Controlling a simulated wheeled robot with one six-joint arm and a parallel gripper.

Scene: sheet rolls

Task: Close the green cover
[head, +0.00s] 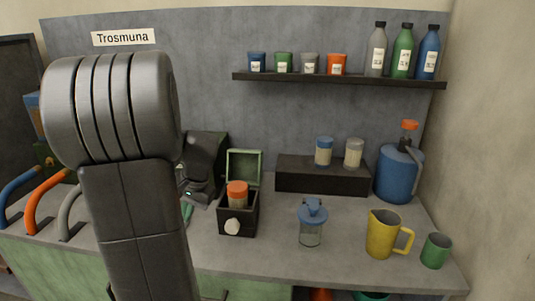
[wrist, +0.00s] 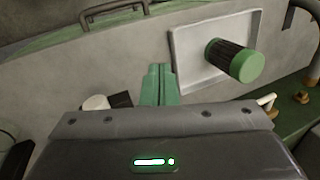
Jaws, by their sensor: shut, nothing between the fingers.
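A small dark box (head: 251,219) stands on the counter in the middle of the head view, with a pale round knob on its front. A green-framed lid (head: 243,166) stands upright at its back, open; it is the likeliest green cover. An orange-capped jar (head: 237,194) sits in the box. My gripper (wrist: 160,70) has green fingers, shut together and empty in the wrist view. I cannot surely identify the lid in the wrist view.
A blue-lidded glass jar (head: 311,226), a yellow jug (head: 382,235) and a green cup (head: 435,251) stand to the right.

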